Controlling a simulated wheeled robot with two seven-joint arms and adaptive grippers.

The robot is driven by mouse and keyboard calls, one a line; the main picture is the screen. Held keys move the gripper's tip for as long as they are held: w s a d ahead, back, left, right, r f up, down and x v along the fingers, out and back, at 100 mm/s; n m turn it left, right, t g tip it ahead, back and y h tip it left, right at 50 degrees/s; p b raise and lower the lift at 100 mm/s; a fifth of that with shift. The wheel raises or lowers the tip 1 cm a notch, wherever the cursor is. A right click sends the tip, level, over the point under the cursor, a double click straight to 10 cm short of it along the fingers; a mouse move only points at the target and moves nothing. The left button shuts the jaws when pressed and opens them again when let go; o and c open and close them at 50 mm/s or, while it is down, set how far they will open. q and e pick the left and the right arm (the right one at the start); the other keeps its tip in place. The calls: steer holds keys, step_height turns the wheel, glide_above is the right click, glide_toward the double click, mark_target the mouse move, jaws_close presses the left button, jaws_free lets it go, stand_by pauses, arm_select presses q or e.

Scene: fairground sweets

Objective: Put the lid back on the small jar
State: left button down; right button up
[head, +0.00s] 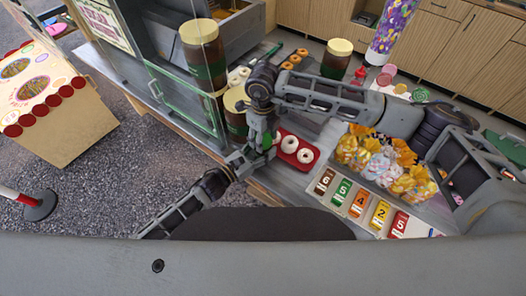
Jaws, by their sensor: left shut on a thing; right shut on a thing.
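My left gripper (246,158) reaches up from the lower left and is shut at the counter's front edge. My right gripper (262,136) points down from above, close to the left one, and is also shut. A small green patch (267,142) shows between their fingers; it looks like part of the small jar, mostly hidden by the fingers. The lid cannot be made out; the fingers hide what the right gripper holds. I cannot tell whether lid and jar touch.
Large brown jars with cream lids stand at the glass case (203,60), behind my grippers (236,100) and at the back (337,58). A red tray (282,155) with white doughnuts lies just right of the grippers. Wrapped sweets (375,160) and number cards (360,204) fill the right.

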steer(key=m, duration=0.7)
steer(key=o, duration=1.2)
steer(key=shift+r, duration=0.15)
step_height(320, 180, up, 12)
stand_by(0.3)
arm_select(q)
steer(key=c, duration=0.5)
jaws_free()
